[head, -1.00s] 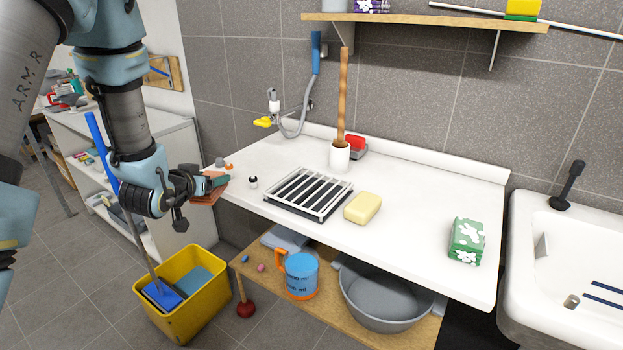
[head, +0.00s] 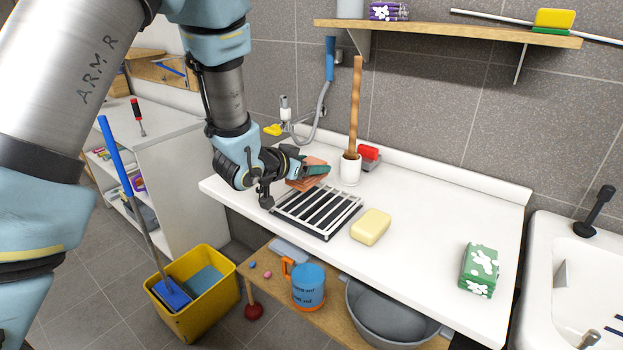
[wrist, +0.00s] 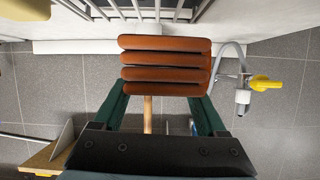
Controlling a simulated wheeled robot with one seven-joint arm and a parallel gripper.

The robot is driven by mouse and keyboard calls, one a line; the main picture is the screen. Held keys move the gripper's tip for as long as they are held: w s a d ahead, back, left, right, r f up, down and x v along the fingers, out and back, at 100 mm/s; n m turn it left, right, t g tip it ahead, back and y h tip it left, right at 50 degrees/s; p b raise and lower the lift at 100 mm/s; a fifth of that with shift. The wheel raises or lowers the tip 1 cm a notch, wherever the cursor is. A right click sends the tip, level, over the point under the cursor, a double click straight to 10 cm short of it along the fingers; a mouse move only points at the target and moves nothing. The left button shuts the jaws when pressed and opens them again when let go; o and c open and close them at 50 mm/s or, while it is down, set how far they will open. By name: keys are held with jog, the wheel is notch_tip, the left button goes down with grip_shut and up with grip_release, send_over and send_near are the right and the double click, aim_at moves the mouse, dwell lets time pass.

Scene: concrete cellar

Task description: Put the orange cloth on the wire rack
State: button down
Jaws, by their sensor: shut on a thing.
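The orange cloth (wrist: 165,65) is a folded, ribbed orange-brown bundle. My gripper (head: 312,170) is shut on it; in the wrist view the two green fingers (wrist: 164,103) clasp its sides. The cloth also shows in the head view (head: 308,182), partly hidden by the gripper. The wire rack (head: 330,216), with white bars over a dark base, lies on the white counter. The cloth is held near and above the rack's far left side. Part of the rack (wrist: 105,10) shows at the top of the wrist view.
A white holder (head: 350,171) with a wooden handle stands behind the rack, with a red-topped brush (head: 369,153) beside it. A yellow soap bar (head: 371,227) lies right of the rack. A green packet (head: 479,270) stands farther right, with clear counter between.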

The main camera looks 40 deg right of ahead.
jog(key=shift+f+p, duration=0.6)
jog(key=shift+f, duration=1.65)
jog(key=shift+f, duration=0.15)
grip_release()
jog(key=shift+r, duration=0.2)
jog(key=b+v, duration=0.3)
jog(key=v, duration=0.9)
jog(key=shift+b, duration=0.3)
